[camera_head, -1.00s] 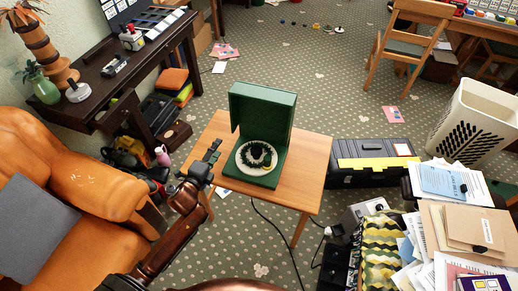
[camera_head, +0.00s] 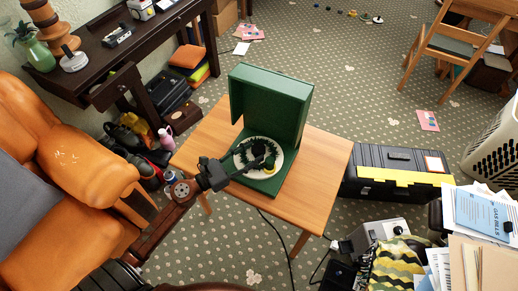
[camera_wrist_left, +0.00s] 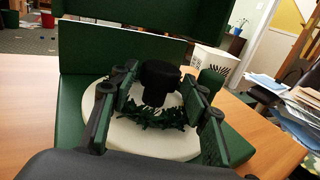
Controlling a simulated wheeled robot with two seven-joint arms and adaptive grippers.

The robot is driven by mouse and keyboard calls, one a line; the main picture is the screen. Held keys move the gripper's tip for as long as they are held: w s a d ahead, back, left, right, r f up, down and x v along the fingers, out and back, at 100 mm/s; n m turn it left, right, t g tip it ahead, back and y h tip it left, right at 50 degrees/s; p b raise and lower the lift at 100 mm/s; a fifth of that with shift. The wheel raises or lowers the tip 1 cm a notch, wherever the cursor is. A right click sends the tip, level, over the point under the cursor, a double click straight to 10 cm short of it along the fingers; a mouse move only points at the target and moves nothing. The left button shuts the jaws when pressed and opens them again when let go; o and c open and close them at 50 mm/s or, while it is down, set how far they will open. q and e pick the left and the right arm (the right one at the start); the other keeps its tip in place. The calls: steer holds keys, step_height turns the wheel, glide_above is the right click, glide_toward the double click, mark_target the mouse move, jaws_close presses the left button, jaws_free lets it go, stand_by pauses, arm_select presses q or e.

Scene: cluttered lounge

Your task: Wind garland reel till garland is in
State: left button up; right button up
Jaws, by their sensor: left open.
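The garland reel is a white disc (camera_head: 243,165) with dark green garland wound on it, set in an open green box (camera_head: 275,105) on a small wooden table (camera_head: 325,165). In the left wrist view the garland (camera_wrist_left: 155,115) rings a black upright knob (camera_wrist_left: 160,78) in the middle of the white disc (camera_wrist_left: 105,135). My left gripper (camera_head: 262,157) is open over the reel. In the left wrist view its two fingers (camera_wrist_left: 160,90) stand on either side of the knob, with gaps visible. The fingers partly hide the disc and garland. My right gripper is not in view.
The box's raised lid (camera_head: 270,95) stands behind the reel. An orange armchair (camera_head: 75,175) is at the left. A black and yellow toolbox (camera_head: 395,172) and paper piles (camera_head: 485,215) are at the right. A dark cable (camera_head: 290,240) runs below the table.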

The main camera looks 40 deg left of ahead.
arm_select(q)
steer(key=shift+x, duration=1.5)
steer(key=shift+c, duration=0.2)
jaws_close()
